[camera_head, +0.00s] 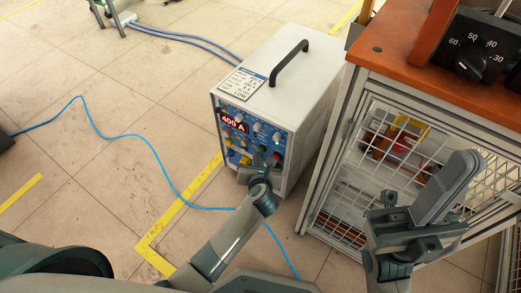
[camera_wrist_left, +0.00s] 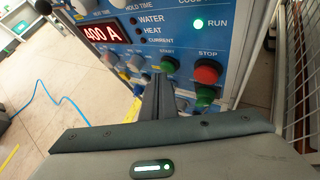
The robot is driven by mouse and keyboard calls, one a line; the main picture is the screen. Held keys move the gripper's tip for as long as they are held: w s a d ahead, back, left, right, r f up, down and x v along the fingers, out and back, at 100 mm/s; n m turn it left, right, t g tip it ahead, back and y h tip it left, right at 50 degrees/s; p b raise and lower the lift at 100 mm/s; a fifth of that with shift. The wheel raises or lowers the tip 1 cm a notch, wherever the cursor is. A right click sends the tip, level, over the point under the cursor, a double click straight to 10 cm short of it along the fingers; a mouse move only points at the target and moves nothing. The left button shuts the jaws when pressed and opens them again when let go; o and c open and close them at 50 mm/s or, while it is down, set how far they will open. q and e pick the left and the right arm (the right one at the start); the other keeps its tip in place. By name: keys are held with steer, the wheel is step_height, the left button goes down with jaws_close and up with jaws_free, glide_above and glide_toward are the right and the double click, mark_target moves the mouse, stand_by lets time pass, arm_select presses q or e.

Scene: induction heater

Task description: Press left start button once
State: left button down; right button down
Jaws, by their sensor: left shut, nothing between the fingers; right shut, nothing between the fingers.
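The heater's blue control panel (camera_wrist_left: 232,50) shows a green button (camera_wrist_left: 169,64) under the label START and a red STOP button (camera_wrist_left: 206,71) to its right. Another green button (camera_wrist_left: 205,95) sits below the red one. In the head view the left gripper (camera_head: 262,163) is at the panel's lower part. My right gripper (camera_head: 462,160) is shut and empty, away from the heater.
The white heater box (camera_head: 265,75) stands on the tiled floor with a black handle (camera_head: 289,62) on top. A caged bench (camera_head: 400,60) with an orange top stands close on its right. A blue cable (camera_head: 150,138) crosses the floor on the left.

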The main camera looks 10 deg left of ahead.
arm_select(q)
steer(key=shift+s+a+p, duration=0.15)
steer(key=shift+s+p, duration=0.25)
steer(key=shift+s, duration=0.15)
steer(key=s+p, duration=0.1)
steer(key=s+a+p, duration=0.1)
steer(key=s, duration=0.1)
steer(key=s+p, duration=0.1)
steer(key=shift+s+a, duration=0.35)
steer(key=shift+a, duration=0.05)
steer(key=shift+d, duration=0.1)
stand_by(0.9)
